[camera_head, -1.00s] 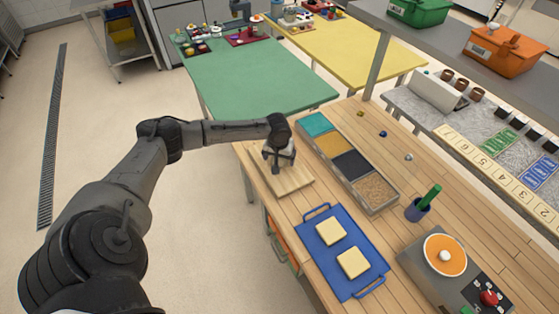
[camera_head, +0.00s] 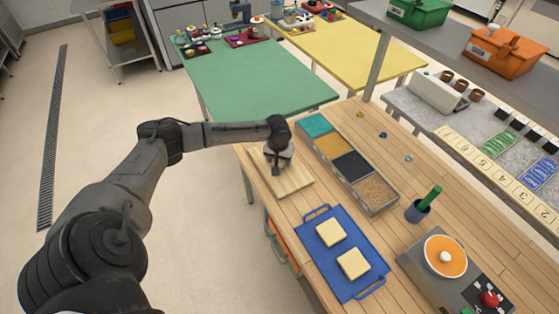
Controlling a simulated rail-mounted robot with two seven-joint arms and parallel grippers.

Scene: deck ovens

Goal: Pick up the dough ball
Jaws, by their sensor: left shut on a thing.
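My left gripper (camera_head: 276,171) comes in from the left and points down over the pale wooden board (camera_head: 293,187) at the left edge of the wooden table. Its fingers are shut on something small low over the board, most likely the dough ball. The gripper hides nearly all of it, and I cannot tell whether it touches the board. My right gripper is not in view.
A long bin (camera_head: 376,192) with several coloured compartments stands right of the board. A blue tray (camera_head: 322,273) with two pale square blocks lies nearer. The green table (camera_head: 255,85) is mostly clear.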

